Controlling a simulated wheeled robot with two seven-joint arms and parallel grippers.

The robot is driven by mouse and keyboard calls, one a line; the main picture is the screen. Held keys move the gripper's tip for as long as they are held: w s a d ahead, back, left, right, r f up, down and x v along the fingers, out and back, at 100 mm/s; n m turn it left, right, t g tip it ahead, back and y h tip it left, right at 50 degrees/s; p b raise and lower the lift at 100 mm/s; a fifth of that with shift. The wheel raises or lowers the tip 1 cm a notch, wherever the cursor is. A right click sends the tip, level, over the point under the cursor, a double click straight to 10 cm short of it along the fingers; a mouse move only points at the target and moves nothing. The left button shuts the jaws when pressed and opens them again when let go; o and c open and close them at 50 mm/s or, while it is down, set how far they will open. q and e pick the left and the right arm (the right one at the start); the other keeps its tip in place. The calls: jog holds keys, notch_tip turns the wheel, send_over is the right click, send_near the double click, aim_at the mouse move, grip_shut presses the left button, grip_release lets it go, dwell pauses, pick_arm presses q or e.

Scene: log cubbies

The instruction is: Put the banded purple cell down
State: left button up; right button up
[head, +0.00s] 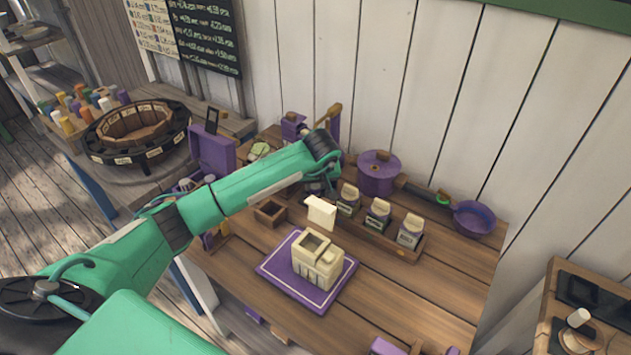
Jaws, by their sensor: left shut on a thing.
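My left arm reaches in from the left over the wooden table. Its left gripper (319,187) points down behind the cream box, near the row of jars. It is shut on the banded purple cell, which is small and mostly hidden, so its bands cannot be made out. The cream box (318,272) stands on a purple mat (280,264) with a white border. One open compartment shows in its top, and a cream flap (320,212) stands raised behind it. My right gripper is not in view.
Several labelled jars stand in a wooden rack (402,249) behind the box. A purple pot (378,173) and purple pan (474,217) are farther back. A small wooden tray (270,212) lies left of the jars. The table right of the mat is clear.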

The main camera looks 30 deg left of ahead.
pick_arm(q)
jog(key=shift+f, duration=0.15)
jog(key=o, duration=1)
jog(key=shift+r, duration=0.5)
jog(key=b+v, duration=0.3)
jog(key=v, duration=0.8)
jog(key=shift+s+d+r, duration=0.15)
jog(key=shift+d+r, duration=0.05)
jog(key=shift+r, duration=0.1)
